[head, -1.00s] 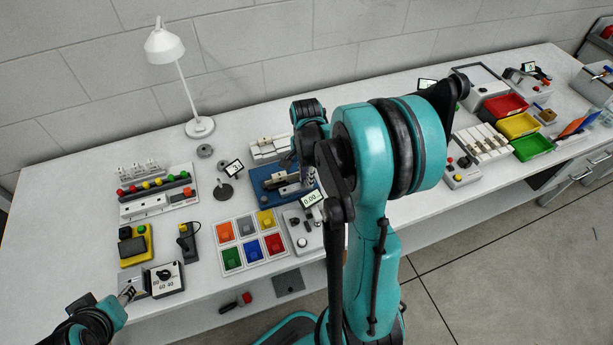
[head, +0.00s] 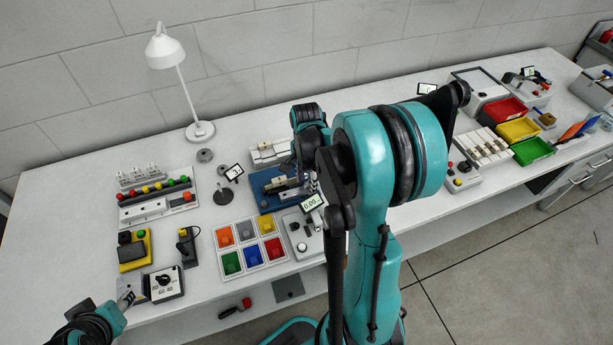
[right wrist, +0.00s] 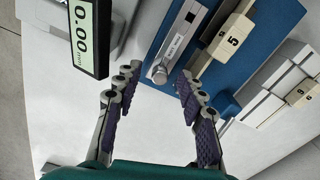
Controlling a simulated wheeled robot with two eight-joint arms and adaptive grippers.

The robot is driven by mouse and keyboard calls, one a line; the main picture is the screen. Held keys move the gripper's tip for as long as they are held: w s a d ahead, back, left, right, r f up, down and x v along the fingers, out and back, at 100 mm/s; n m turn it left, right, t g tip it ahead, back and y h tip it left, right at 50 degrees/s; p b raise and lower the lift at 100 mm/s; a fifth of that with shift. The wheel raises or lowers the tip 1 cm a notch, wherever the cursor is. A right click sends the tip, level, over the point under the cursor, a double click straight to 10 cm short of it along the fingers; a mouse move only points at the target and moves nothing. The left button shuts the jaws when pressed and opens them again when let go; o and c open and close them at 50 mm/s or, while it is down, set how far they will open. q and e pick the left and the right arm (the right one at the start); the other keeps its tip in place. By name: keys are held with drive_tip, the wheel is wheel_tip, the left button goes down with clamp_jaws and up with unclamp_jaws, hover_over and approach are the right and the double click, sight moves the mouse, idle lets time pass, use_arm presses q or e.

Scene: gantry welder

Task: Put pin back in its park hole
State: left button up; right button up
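My right gripper (right wrist: 160,76) is open in the right wrist view. Its two purple-padded fingers stand apart with nothing clearly held between them. Just beyond the fingertips is a blue base (right wrist: 262,62) carrying a grey slotted block (right wrist: 183,38) with a round end and a cream block marked 5 (right wrist: 233,38). In the head view the blue base (head: 268,202) is partly hidden by my right arm. I cannot single out the pin or its park hole. My left gripper (head: 130,297) is at the lower left, by a grey box; its fingers are too small to read.
A display reading 0.00 (right wrist: 84,32) stands close left of my right fingers. In the head view a tray of coloured squares (head: 248,246), a desk lamp (head: 166,50) and red, yellow and green bins (head: 518,129) stand on the white bench (head: 75,215).

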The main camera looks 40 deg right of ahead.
wheel_tip(320, 180, up, 12)
idle(0.4)
idle(0.4)
drive_tip(key=s+a+n+t, duration=0.3)
drive_tip(key=a+n, duration=0.6)
drive_tip(key=s+a+n+t, duration=0.4)
drive_tip(key=a+n, duration=0.5)
drive_tip(key=shift+s+a+n, duration=0.15)
drive_tip(key=shift+s+n, duration=0.15)
